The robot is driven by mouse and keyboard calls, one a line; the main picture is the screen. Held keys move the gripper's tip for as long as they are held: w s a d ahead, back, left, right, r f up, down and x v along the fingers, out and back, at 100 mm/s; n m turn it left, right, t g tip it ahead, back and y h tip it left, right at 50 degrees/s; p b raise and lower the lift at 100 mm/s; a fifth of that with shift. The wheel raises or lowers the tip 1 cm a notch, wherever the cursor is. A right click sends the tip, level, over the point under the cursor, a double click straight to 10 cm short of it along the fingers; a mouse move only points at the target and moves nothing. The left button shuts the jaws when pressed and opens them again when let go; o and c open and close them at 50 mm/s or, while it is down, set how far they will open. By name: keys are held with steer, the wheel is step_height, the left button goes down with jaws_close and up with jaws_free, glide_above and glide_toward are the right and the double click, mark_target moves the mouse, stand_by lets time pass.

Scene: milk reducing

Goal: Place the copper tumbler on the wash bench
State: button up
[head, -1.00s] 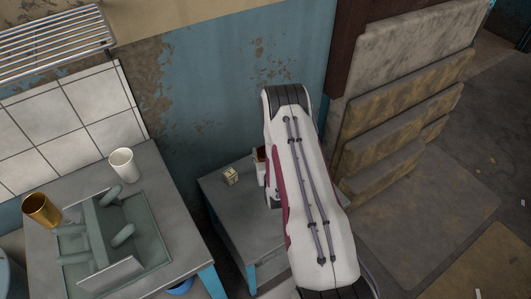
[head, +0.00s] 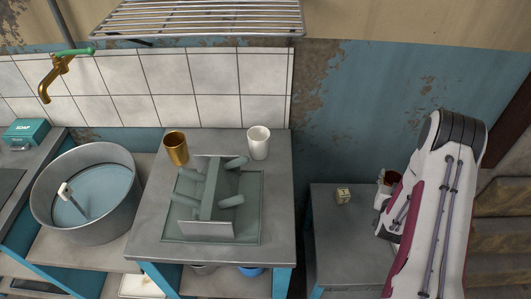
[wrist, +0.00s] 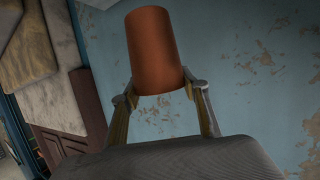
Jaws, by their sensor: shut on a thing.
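The copper tumbler (wrist: 157,48) is plain and reddish-brown, and fills the upper middle of the wrist view. My gripper (wrist: 162,90) is shut on it, with one finger on each side near its lower end. In the head view a small part of the tumbler (head: 393,177) shows beside my gripper (head: 385,187), above the low grey side table (head: 345,245); my arm hides the rest. A grey-topped bench (head: 278,190) with blue legs stands at the centre, and a lower bench (head: 85,255) holds a metal basin (head: 125,200) of water at the left.
The central bench carries a drying rack (head: 210,230), a brass cup (head: 176,148) and a white cup (head: 259,142). A wire shelf (head: 200,18) hangs above. A small cream block (head: 343,196) is on the side table. A tap (head: 55,75) and soap box (head: 27,132) are at far left.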

step_height(320, 180, up, 29)
steer(key=w+a+r+n+y, duration=0.1)
steer(key=w+a+n+y, duration=0.25)
steer(key=a, duration=0.65)
steer(key=w+a+r+n+y, duration=0.25)
steer(key=w+a, duration=0.25)
steer(key=a, duration=0.4)
steer(key=w+a+r+n+y, duration=0.1)
steer(key=w+a+n+y, duration=0.25)
steer(key=a, duration=0.65)
steer(key=s+a+f+n+g+y, duration=0.2)
steer(key=a+n+g+y, duration=0.35)
steer(key=a, duration=1.55)
steer(key=s+a+f+n+g+y, duration=0.2)
steer(key=s+a+f+n+y, duration=0.15)
steer(key=a, duration=0.55)
steer(key=shift+s+d+f+m+h, duration=0.15)
steer(key=shift+f+m, duration=0.05)
steer(key=shift+f, duration=0.8)
steer(key=shift+s+d+f+m+h, duration=0.1)
steer(key=shift+f+m, duration=0.05)
steer(key=shift+f, duration=0.8)
step_height(320, 180, down, 6)
steer(key=shift+f, duration=0.15)
